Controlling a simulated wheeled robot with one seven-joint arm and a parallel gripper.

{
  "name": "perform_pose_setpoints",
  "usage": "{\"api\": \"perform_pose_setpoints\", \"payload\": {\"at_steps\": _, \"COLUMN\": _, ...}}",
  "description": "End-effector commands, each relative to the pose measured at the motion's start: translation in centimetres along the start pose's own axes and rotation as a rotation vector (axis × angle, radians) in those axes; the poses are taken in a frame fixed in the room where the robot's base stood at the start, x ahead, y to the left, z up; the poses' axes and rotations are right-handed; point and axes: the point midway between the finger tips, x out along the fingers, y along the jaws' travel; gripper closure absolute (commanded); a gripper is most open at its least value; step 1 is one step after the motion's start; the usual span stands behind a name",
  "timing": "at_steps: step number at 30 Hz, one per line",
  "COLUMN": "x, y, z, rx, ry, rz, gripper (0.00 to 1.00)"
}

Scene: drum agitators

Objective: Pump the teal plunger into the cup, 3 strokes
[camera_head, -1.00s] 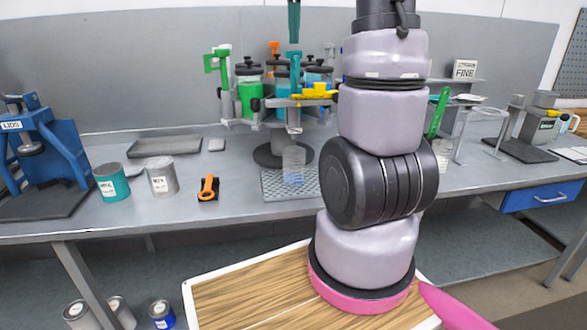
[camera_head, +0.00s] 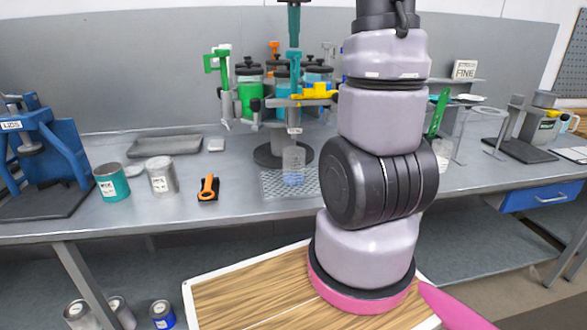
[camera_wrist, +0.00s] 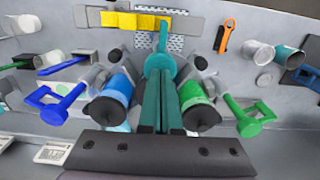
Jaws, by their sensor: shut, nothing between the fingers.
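The teal plunger (camera_head: 295,64) stands upright on the carousel of drums at the back of the bench. In the wrist view its round teal head (camera_wrist: 159,62) lies just beyond my fingertips. My gripper (camera_head: 294,42) is shut and empty, pointing down directly above the plunger; its dark teal fingers (camera_wrist: 160,82) also show in the wrist view. I cannot tell whether the tips touch the head. The clear cup (camera_head: 293,160) stands under the carousel's front on a perforated tray (camera_head: 275,189), with a bluish tint low in it.
Green (camera_head: 249,92) and blue drums with black knobs surround the plunger, with a yellow part (camera_head: 318,90) beside it. A green handle (camera_head: 218,61) rises at left.

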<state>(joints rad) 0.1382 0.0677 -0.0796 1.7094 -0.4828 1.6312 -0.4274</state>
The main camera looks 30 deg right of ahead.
Motion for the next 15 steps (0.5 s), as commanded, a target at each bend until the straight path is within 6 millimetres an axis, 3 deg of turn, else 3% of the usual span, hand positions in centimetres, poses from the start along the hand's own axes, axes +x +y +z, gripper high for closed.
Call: {"api": "perform_pose_setpoints", "payload": {"at_steps": 15, "x": 2.2, "y": 0.0, "z": 0.0, "rx": 0.000, "ry": -0.002, "rz": 0.000, "gripper": 1.00}}
